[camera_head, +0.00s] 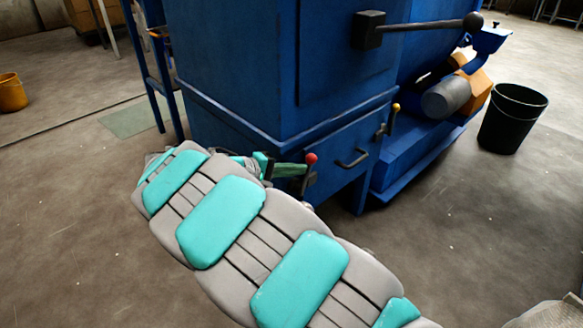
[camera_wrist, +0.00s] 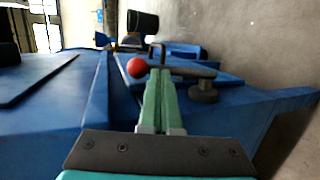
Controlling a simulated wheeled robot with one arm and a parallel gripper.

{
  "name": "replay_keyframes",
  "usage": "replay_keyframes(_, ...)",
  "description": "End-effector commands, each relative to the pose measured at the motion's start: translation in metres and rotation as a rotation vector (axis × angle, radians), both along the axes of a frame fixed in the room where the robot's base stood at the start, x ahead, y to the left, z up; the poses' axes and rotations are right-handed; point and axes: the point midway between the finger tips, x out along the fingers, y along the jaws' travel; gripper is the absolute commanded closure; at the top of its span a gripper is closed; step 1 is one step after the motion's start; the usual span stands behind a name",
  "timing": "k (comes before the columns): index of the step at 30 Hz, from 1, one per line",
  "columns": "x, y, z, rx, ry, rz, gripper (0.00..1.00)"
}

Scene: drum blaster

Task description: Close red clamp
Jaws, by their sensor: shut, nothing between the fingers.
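The red clamp (camera_head: 311,159) is a short dark lever with a red ball knob, on the left front edge of the blue machine's drawer panel. In the head view its lever stands roughly upright. In the wrist view its red knob (camera_wrist: 137,68) is just left of my fingertips, and its grey lever (camera_wrist: 195,71) runs right to a round pivot (camera_wrist: 203,91). My gripper (camera_head: 303,171) has green fingers and is shut and empty. The fingertips (camera_wrist: 160,73) overlap the lever close to the knob; I cannot tell whether they touch it. My arm hides part of the lower machine.
A yellow-knobbed clamp (camera_head: 395,108) is at the panel's right side, with a drawer handle (camera_head: 352,158) between. The blue cabinet (camera_head: 235,70) rises behind my gripper. A black bin (camera_head: 512,118) stands at right, a yellow bucket (camera_head: 12,93) at far left. Floor at left is open.

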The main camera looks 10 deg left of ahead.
Motion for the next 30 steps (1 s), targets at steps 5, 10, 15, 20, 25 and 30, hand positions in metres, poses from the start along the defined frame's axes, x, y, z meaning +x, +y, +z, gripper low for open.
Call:
replay_keyframes(5,0.009,-0.007,0.0,0.027,0.042,-0.004,1.0)
replay_keyframes(10,0.015,-0.011,-0.001,0.025,0.043,-0.002,1.0)
replay_keyframes(15,0.018,-0.013,-0.001,0.024,0.042,-0.001,1.0)
replay_keyframes(20,0.02,-0.014,-0.002,0.025,0.043,-0.002,1.0)
replay_keyframes(25,0.02,-0.014,-0.002,0.024,0.042,-0.001,1.0)
replay_keyframes(30,0.02,-0.014,-0.001,0.024,0.042,-0.001,1.0)
